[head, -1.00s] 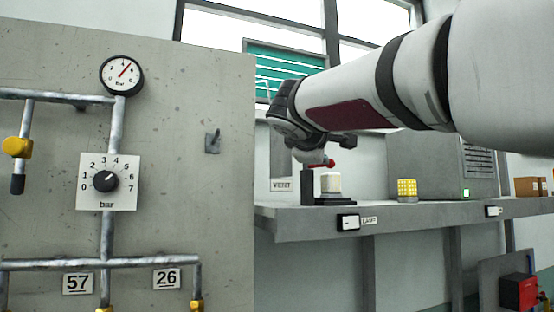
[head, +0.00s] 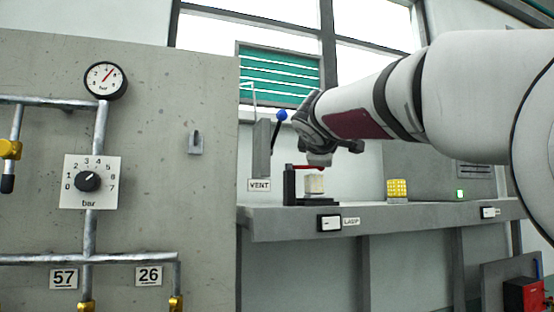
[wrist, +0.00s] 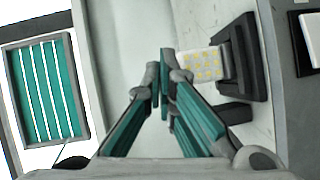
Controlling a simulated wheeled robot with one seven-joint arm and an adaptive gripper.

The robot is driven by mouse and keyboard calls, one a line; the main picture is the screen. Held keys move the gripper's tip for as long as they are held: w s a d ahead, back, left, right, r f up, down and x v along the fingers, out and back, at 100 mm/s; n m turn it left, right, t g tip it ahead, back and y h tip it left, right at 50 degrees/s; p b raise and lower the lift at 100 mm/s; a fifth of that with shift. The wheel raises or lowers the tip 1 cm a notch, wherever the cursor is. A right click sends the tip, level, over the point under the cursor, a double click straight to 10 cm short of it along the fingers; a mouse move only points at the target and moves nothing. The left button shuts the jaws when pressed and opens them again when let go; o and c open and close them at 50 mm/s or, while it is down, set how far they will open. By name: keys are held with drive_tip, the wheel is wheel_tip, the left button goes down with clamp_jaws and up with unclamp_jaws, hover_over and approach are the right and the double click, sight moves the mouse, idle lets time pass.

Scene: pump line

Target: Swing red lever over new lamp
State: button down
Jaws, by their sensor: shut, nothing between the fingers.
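The red lever (head: 305,167) runs level from the top of a black stand (head: 290,187), over a whitish lamp (head: 314,184), in the head view. In the wrist view the lamp (wrist: 203,64) shows a yellow-dotted face against the black stand (wrist: 240,62); I cannot make out the red lever there. My gripper (head: 320,160) is just above the lever and lamp, partly covering the lever's free end; I cannot tell whether it touches. In the wrist view my gripper (wrist: 162,78) is shut and empty, its tips beside the lamp.
A yellow lamp-like block (head: 397,191) stands farther right on the grey shelf (head: 420,216). A blue-knobbed lever (head: 281,116) rises behind the VENT sign (head: 259,185). A concrete panel (head: 150,120) with pipes fills the left. A white switch (head: 330,223) sits on the shelf front.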

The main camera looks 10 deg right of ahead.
drive_tip(key=shift+w+d, duration=0.6)
drive_tip(key=shift+w, duration=0.15)
idle(0.3)
